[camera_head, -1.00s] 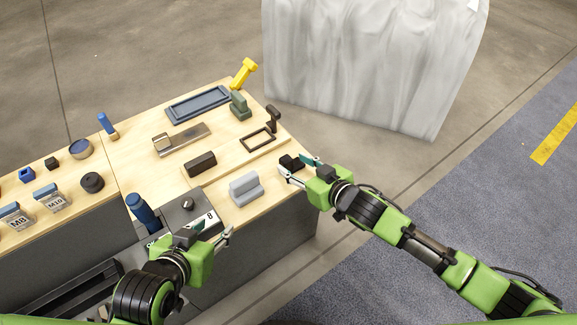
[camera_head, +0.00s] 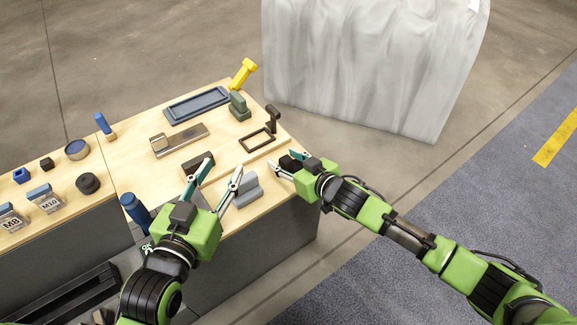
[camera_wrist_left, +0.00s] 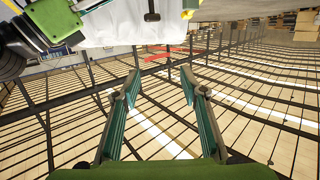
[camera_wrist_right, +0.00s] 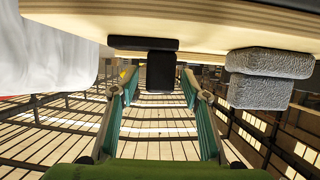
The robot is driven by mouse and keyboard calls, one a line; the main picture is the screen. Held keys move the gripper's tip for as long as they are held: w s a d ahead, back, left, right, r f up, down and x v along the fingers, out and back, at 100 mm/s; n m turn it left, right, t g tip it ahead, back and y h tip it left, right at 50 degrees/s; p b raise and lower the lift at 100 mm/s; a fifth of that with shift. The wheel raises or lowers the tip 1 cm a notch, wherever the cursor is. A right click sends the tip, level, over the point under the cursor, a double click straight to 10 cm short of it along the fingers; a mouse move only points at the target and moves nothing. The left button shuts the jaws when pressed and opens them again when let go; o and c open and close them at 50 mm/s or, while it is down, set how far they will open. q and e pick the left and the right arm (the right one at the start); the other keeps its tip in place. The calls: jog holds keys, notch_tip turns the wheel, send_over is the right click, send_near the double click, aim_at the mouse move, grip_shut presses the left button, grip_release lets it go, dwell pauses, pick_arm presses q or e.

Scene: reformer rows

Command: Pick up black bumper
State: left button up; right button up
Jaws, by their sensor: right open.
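The black bumper (camera_head: 288,163) stands near the right edge of the wooden table top. My right gripper (camera_head: 282,160) is open, with its fingers reaching to either side of the bumper. In the right wrist view, which is upside down, the black bumper (camera_wrist_right: 161,72) appears between the two open fingertips (camera_wrist_right: 160,78), with gaps on both sides. My left gripper (camera_head: 223,167) is open and empty, in front of the table's middle over a dark brown block and a grey block. In the left wrist view its fingers (camera_wrist_left: 160,85) are spread with nothing between them.
The grey stepped block (camera_head: 248,188) is left of my right gripper; the dark brown block (camera_head: 190,164) is partly behind my left fingers. A black frame (camera_head: 257,140) and green block (camera_head: 238,105) stand further back. A white wrapped bulk (camera_head: 370,65) stands beyond the table.

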grip_shut()
jog(key=shift+r, duration=0.15)
